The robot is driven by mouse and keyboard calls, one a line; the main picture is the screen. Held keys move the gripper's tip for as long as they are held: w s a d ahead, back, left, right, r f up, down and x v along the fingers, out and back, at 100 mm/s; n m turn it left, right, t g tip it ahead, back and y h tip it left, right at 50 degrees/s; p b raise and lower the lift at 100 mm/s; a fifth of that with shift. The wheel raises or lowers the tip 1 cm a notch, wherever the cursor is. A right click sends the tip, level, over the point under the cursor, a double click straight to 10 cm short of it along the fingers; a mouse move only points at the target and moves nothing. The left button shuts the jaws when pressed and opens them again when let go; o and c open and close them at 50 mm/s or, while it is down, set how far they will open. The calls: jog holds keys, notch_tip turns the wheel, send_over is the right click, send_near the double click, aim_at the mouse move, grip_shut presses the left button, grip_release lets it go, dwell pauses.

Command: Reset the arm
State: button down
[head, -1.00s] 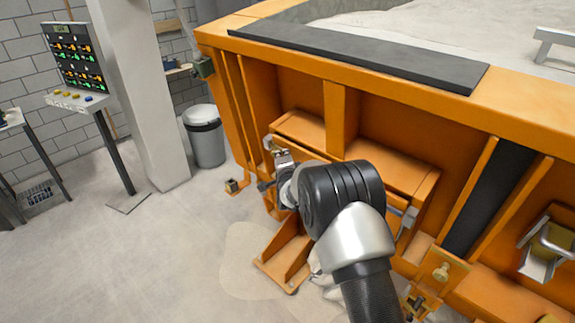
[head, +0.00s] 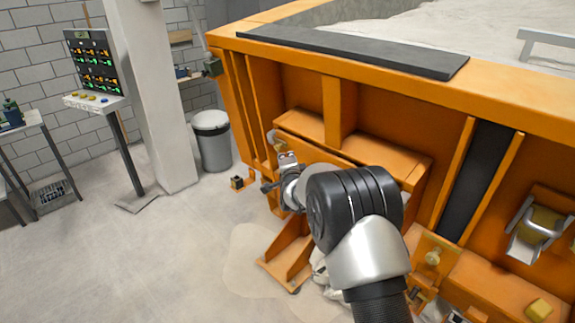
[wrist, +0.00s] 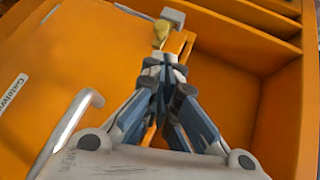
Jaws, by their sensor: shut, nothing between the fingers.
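My gripper (wrist: 162,75) is shut and empty in the wrist view, its fingertips together in front of an orange panel (wrist: 45,95) of the sandbed. A yellow piece (wrist: 161,33) and a grey block (wrist: 172,17) show just beyond the fingertips; I cannot tell whether the fingers touch them. In the head view my arm reaches toward the orange side of the sandbed (head: 385,95).
A metal handle (wrist: 72,135) lies left of the gripper. An orange foot bracket (head: 290,262) stands on the floor below the arm. A grey bin (head: 212,145), a pillar (head: 155,100) and a control panel (head: 95,70) are at the left. The floor at front left is clear.

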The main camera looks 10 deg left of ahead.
jog(key=s+d+r+n+g, duration=0.2)
jog(key=s+d+r, duration=0.3)
jog(key=s, duration=0.3)
jog(key=s+d+r+n+g+h, duration=0.1)
jog(key=s+d+r+n+g, duration=0.15)
jog(key=s+d+r, duration=0.35)
jog(key=s+d+r+n+g, duration=0.1)
jog(key=s+d+r+n, duration=0.2)
jog(key=s, duration=0.6)
jog(key=s+d+f+n+g, duration=0.1)
jog(key=s+d+n, duration=0.1)
jog(key=s, duration=0.9)
jog(key=s+d+f+n+g+h, duration=0.1)
jog(key=s+d, duration=0.3)
jog(key=s, duration=0.7)
jog(key=s+d+f+n+g+h, duration=0.1)
jog(key=s+d+f+n+g, duration=0.2)
jog(key=s, duration=0.8)
jog(key=shift+s+d+f, duration=0.15)
jog(key=shift+s, duration=0.05)
